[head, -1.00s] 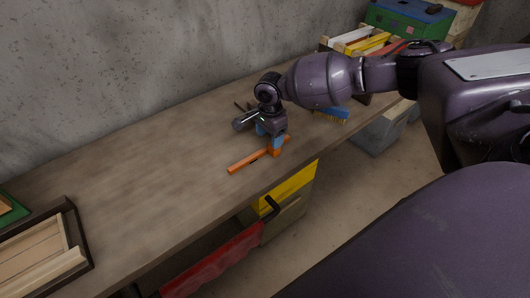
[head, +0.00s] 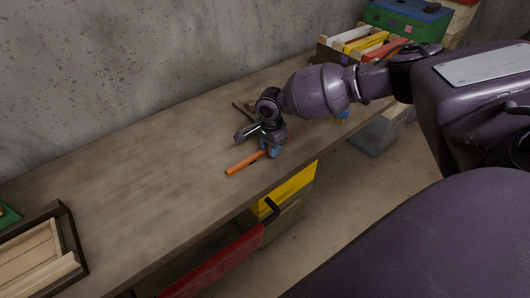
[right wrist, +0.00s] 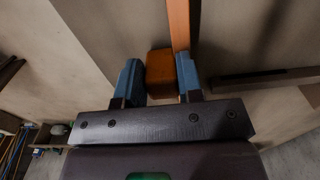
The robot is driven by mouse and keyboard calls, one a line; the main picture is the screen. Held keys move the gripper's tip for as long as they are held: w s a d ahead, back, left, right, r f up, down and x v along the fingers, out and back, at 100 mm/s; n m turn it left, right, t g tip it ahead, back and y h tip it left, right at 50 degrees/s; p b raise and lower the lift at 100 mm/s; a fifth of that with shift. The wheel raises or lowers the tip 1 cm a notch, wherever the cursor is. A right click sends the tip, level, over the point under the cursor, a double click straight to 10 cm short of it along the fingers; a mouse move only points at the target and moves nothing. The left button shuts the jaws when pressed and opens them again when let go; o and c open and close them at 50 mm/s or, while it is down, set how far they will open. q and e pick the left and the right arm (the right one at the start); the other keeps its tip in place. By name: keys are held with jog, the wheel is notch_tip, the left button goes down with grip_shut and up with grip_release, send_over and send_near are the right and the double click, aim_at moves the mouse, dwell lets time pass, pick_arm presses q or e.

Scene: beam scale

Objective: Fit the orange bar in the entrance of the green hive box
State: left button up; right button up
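The orange bar (head: 246,163) lies on the workbench near its front edge. My right gripper (head: 269,149) is low over its right end and hides that end. In the right wrist view, the blue fingertips (right wrist: 160,80) stand on either side of an orange block (right wrist: 160,72), with little clearance. The bar (right wrist: 179,22) runs away from the block, partly behind the right finger. A green box (head: 395,22) with a blue top stands at the far right. A green edge (head: 8,214) also shows at the far left. I cannot make out an entrance on either. My left gripper is not in view.
A wooden frame tray (head: 78,255) lies at the left. A crate of coloured frames (head: 360,42) stands at the back right. A dark thin object (head: 243,112) lies behind my right gripper. The bench between tray and bar is clear. A yellow box (head: 292,188) is below the front edge.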

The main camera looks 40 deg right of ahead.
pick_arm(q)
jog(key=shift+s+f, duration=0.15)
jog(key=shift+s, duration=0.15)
pick_arm(e)
grip_shut()
jog(key=shift+r, duration=0.5)
pick_arm(q)
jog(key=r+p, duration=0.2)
jog(key=p, duration=0.2)
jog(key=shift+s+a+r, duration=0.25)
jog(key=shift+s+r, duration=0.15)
pick_arm(e)
notch_tip(320, 180, up, 19)
